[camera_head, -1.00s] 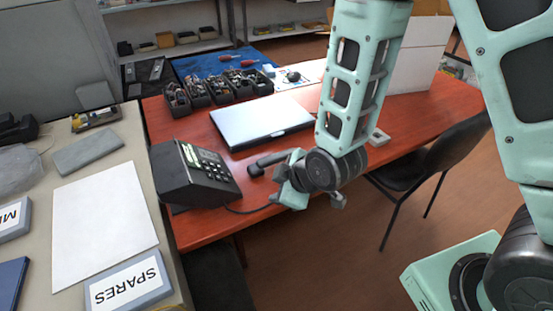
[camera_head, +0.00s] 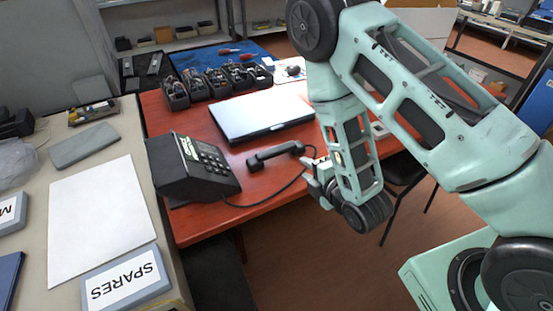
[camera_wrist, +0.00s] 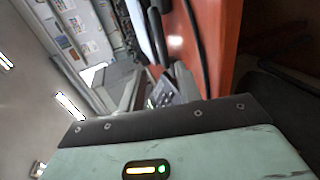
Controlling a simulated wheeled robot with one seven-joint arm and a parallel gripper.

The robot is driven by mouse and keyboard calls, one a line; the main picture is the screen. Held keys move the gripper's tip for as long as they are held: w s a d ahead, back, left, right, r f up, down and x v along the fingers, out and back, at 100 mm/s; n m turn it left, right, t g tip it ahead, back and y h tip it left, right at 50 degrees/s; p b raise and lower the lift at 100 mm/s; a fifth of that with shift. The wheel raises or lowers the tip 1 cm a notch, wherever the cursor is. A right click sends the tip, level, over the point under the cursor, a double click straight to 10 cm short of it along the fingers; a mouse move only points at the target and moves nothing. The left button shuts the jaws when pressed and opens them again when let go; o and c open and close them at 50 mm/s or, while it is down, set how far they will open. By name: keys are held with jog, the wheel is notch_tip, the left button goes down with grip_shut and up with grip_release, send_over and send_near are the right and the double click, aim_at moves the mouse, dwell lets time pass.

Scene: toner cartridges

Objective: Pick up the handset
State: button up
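The black handset (camera_head: 275,156) lies on the red table in front of the laptop, off its base, with a cord running from its right end. The black desk phone (camera_head: 192,168) with its keypad stands to the left of it. The phone's keypad also shows in the wrist view (camera_wrist: 160,94). My gripper (camera_head: 312,174) is just right of the handset, near the table's front edge, apart from it and pointing left. The handset is not in its grasp.
A closed silver laptop (camera_head: 262,115) lies behind the handset. Black bins (camera_head: 215,82) with parts stand at the back. A dark chair (camera_head: 405,172) is to the right. A bench with a SPARES box (camera_head: 125,280) is at left. The red surface around the handset is mostly clear.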

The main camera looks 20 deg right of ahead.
aim_at(279, 154)
jog(key=shift+f+b+x, duration=0.2)
jog(key=shift+b+x, duration=1.55)
jog(key=shift+b, duration=0.9)
jog(key=x, duration=0.5)
jog(key=shift+w+a+p, duration=0.15)
jog(key=shift+w+p, duration=0.2)
jog(key=shift+w, duration=0.05)
jog(key=shift+a+p+x, duration=0.15)
jog(key=shift+p+x, duration=0.1)
jog(key=shift+x, duration=1.25)
jog(key=shift+a+p+x, duration=0.15)
jog(key=shift+p+x, duration=0.05)
jog(key=shift+x, duration=1.3)
jog(key=shift+s, duration=0.1)
jog(key=shift+c, duration=0.3)
grip_shut()
